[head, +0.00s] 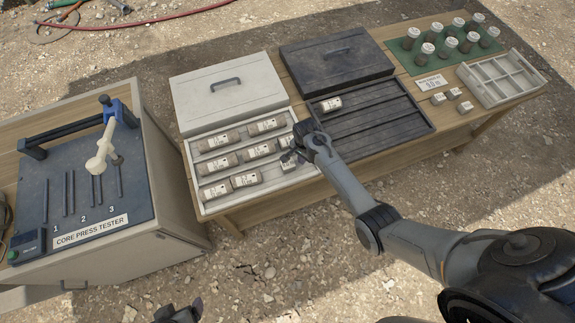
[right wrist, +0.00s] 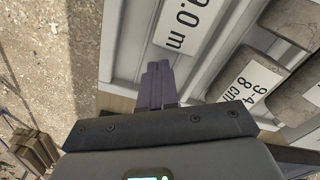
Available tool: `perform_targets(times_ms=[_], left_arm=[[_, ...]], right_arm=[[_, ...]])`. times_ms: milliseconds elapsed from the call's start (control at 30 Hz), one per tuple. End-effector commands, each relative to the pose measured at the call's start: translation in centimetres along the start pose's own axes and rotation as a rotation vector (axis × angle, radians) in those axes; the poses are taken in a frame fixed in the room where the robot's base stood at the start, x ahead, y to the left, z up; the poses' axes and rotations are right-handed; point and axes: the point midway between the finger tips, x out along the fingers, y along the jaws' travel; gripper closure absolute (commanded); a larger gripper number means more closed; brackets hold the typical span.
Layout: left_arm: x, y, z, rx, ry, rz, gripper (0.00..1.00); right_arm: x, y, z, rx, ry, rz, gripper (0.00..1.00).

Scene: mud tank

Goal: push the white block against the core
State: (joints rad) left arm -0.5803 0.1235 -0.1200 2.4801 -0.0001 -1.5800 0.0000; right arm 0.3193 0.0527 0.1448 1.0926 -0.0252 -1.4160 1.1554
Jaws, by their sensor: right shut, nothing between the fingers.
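The white block (right wrist: 187,22), marked "9.0 m", lies in the white core box (head: 206,211). In the head view it appears as a small pale block (head: 288,167) at the right end of the rows, partly hidden by my right gripper (head: 291,154). A labelled grey core (right wrist: 250,85) lies to the right in the right wrist view. My right gripper is shut and empty, its dark fingers (right wrist: 157,85) pointing down beside the white block; I cannot tell whether they touch it. Several cores, such as one (head: 247,178), lie in the box. My left gripper (head: 180,312) shows only partly at the bottom edge.
Closed lids (head: 225,90) stand behind. Small white blocks (head: 438,98) and a divided tray (head: 500,80) are at the far right. The core press tester (head: 80,190) stands left, across a gap.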

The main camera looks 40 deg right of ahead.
Motion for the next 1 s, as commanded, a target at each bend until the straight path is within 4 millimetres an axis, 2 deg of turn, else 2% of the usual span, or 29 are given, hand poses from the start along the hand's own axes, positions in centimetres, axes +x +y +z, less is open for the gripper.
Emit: perform_targets(times_ms=[1000], left_arm=[[-0.6,0.2,-0.2,-0.009,0.002,0.007,0.18]], right_arm=[[0.0,-2.2,3.7,0.000,-0.001,0.000,1.00]])
